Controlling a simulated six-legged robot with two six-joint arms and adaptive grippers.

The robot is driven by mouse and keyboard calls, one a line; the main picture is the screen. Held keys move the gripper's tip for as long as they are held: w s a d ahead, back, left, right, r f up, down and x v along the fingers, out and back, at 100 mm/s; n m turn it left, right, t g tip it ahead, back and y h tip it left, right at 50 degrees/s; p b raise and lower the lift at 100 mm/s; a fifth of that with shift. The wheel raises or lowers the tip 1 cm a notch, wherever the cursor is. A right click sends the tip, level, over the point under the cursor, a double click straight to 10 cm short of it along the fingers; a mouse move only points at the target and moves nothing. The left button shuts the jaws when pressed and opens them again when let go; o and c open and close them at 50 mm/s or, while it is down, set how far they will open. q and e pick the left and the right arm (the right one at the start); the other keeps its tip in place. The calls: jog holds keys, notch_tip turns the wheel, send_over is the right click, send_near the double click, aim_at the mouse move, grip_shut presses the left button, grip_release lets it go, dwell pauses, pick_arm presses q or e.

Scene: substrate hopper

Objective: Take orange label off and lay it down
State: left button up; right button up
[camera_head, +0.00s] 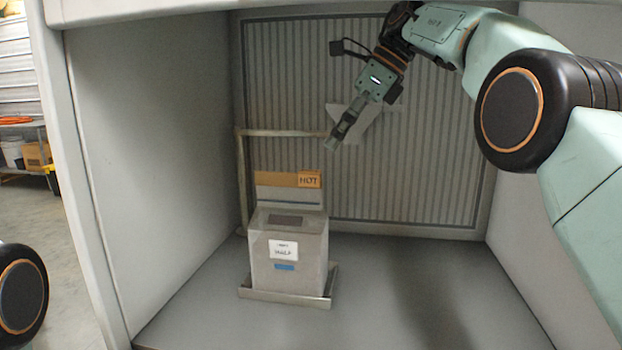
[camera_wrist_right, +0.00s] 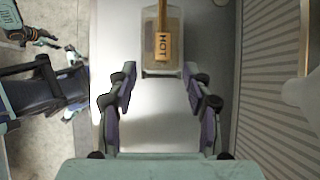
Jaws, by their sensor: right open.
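The orange label (camera_head: 309,180), marked HOT, is at the right end of a tan strip (camera_head: 274,179) on the upright back of the grey hopper (camera_head: 262,262). In the right wrist view the orange label (camera_wrist_right: 162,46) lies ahead of the fingertips, near the top centre. My right gripper (camera_head: 334,143) is above the label and a little to its right, apart from it. It also shows in the right wrist view (camera_wrist_right: 160,84), with its fingers wide apart and nothing between them. My left gripper is not in the head view; only part of my left arm shows at the lower left.
The hopper stands on a shallow metal tray (camera_head: 287,299) and bears a white HALF label (camera_head: 284,251) and a blue tag (camera_head: 285,267). A pale rail (camera_head: 283,133) rises behind it. The booth's ribbed back panel (camera_head: 440,170) is close behind. The floor at right is clear.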

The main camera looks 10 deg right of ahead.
aim_at(312, 171)
jog(key=b+x, duration=0.2)
jog(key=x, duration=0.2)
jog(key=shift+f+b, duration=0.1)
jog(key=shift+b, duration=0.25)
jog(key=b+x, duration=0.1)
jog(key=x, duration=0.1)
jog(key=b+x, duration=0.1)
jog(key=x, duration=0.1)
jog(key=shift+w, duration=0.2)
jog(key=shift+w+a+f, duration=0.1)
jog(key=shift+w+f, duration=0.05)
jog(key=shift+w, duration=0.05)
jog(key=shift+s, duration=0.2)
jog(key=shift+s+r, duration=0.2)
jog(key=shift+r, duration=0.15)
jog(key=shift+c, duration=1.2)
jog(key=shift+w+f, duration=0.2)
jog(key=shift+w, duration=0.15)
jog(key=c, duration=0.4)
jog(key=shift+c, duration=0.9)
jog(key=shift+s+r, duration=0.2)
jog(key=shift+s, duration=0.1)
jog(key=shift+c, duration=0.2)
